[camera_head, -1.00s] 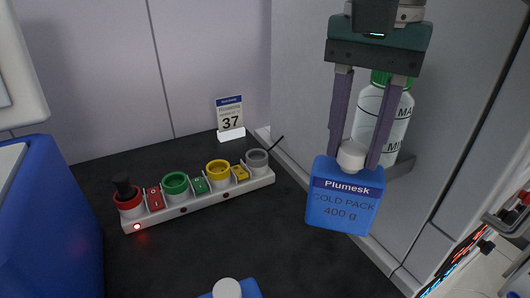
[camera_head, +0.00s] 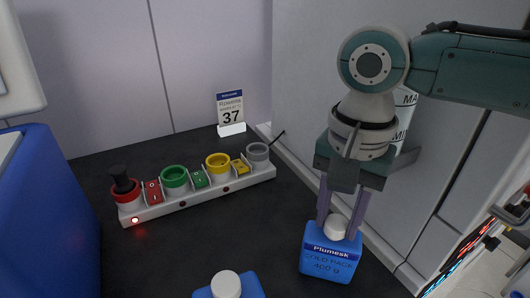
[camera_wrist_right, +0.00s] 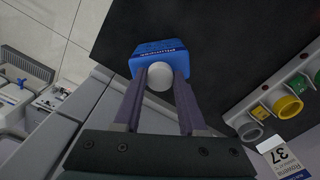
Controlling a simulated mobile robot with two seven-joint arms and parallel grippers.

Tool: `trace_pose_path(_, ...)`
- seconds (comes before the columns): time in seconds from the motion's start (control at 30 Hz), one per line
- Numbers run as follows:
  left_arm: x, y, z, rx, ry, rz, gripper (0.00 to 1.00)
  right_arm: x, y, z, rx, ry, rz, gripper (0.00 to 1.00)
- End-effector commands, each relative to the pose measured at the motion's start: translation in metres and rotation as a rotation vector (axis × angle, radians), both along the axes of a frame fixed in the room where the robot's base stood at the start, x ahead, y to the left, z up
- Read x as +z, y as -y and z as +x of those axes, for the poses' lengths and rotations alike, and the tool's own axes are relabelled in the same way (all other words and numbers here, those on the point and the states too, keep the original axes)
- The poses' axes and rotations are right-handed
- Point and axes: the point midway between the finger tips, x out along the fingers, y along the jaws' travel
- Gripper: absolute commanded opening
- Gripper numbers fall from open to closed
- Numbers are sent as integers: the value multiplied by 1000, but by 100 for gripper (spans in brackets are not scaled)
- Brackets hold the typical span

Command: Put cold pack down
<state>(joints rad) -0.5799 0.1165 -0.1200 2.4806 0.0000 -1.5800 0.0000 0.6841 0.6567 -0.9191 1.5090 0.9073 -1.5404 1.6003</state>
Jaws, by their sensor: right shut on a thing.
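The blue cold pack (camera_head: 329,256) with a white cap is at the right side of the dark counter in the head view, roughly upright. My right gripper (camera_head: 340,226) is shut on its white cap from above. The right wrist view shows the cap between the two purple fingers (camera_wrist_right: 160,80) and the blue body (camera_wrist_right: 158,54) beyond them. Whether the pack's base touches the counter (camera_head: 190,245) cannot be told. My left gripper is not in view.
A second white-capped blue pack (camera_head: 226,287) stands at the front. A white rack (camera_head: 197,195) with red, green, yellow and grey holders runs along the back, near a sign (camera_head: 230,112) reading 37. The counter between is clear.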

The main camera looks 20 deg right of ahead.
Motion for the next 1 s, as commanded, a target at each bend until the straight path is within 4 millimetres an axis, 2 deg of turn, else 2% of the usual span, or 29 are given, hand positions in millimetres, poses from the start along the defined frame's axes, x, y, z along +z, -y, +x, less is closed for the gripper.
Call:
trace_pose_path(0.2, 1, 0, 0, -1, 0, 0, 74, -2, -1, 0, 0, 1, 2, 0)
trace_pose_path(0.23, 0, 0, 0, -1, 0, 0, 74, -3, -1, 0, 1, 0, 1, 44)
trace_pose_path(0.47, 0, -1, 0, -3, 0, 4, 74, -2, 0, 0, 0, 0, 1, 70)
trace_pose_path(0.77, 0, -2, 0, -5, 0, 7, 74, 0, 0, 1, 0, 1, 0, 70)
trace_pose_path(0.87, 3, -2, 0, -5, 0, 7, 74, 12, 0, 1, 0, 3, 1, 70)
trace_pose_path(1.0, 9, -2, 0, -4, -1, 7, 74, 42, -1, 1, 2, 5, 2, 70)
